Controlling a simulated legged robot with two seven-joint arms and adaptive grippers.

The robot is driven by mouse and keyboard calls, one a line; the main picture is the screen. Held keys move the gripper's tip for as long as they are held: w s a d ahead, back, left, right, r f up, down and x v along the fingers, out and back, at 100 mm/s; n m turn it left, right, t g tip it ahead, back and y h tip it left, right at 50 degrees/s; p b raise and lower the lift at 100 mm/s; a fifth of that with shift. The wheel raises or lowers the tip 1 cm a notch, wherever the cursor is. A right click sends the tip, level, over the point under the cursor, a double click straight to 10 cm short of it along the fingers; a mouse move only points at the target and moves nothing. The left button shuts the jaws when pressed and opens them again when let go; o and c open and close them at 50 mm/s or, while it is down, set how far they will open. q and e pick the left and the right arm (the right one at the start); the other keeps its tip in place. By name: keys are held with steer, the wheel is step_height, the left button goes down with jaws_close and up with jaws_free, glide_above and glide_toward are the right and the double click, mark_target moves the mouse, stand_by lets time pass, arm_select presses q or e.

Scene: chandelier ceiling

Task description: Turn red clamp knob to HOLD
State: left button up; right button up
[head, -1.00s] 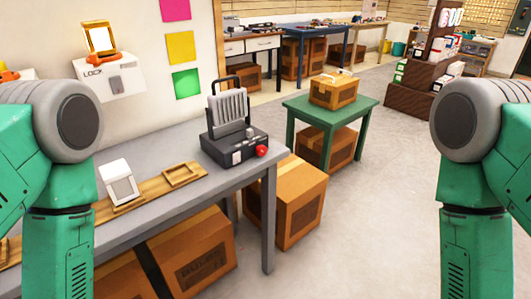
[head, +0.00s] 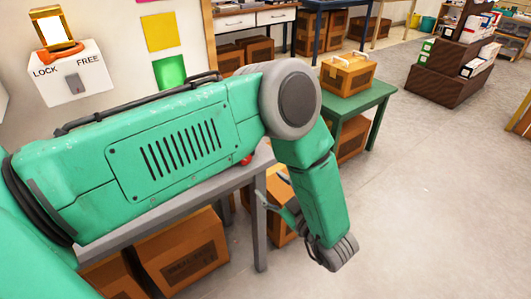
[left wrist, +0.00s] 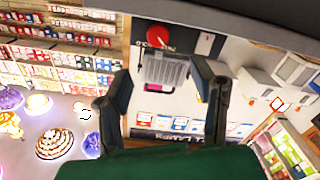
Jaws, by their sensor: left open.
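The red clamp knob (head: 246,160) peeks out below my left arm in the head view, at the edge of the grey bench. My arm hides nearly all of the dark clamp device there. In the left wrist view the red knob (left wrist: 160,37) sits on the dark device, beyond the grey ribbed part (left wrist: 165,70). My left gripper (left wrist: 160,72) is open and empty, its two fingers apart on either side of the ribbed part in that view. HOLD markings cannot be read. My right gripper is out of view.
A white LOCK/FREE switch box (head: 72,78) is on the wall at left. The grey bench (head: 258,165) has cardboard boxes (head: 185,255) beneath it. A green table (head: 368,103) bearing a carton (head: 348,75) stands behind.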

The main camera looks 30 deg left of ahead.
mark_target(247, 159)
arm_select(q)
steer(key=x, duration=1.2)
steer(key=shift+w, duration=0.15)
steer(key=shift+a, duration=0.4)
steer(key=shift+d, duration=0.15)
steer(key=shift+w+d+r, duration=0.1)
steer(key=shift+d, duration=0.1)
steer(key=c, duration=1.2)
